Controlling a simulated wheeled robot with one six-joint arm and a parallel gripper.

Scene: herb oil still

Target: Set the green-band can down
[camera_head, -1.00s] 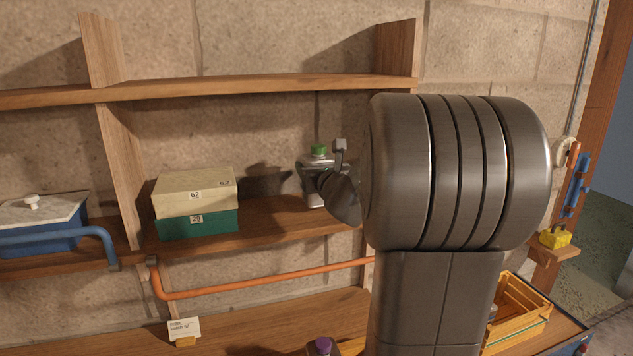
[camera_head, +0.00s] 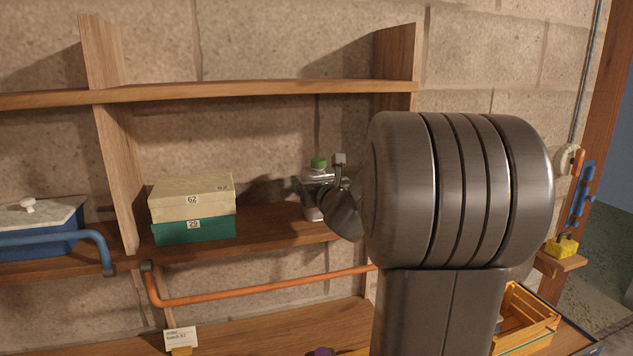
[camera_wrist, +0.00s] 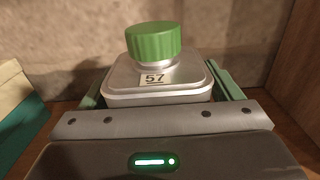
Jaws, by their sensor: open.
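The green-band can is a silver metal can (camera_wrist: 158,82) with a ribbed green cap and a label reading 57. In the head view the can (camera_head: 318,175) stands upright on the middle wooden shelf (camera_head: 275,231), right of the stacked boxes. My gripper (camera_wrist: 165,92) is open, with its green-edged fingers on either side of the can; a narrow gap seems to show beside it. In the head view my wrist and arm hide part of the can. The can's base is hidden in the wrist view.
A cream box (camera_head: 192,197) marked 62 sits on a green box (camera_head: 194,229) marked 29, left of the can. A wooden upright (camera_wrist: 297,65) stands close on the right. An orange pipe (camera_head: 260,287) runs below the shelf. A wooden crate (camera_head: 527,325) is at lower right.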

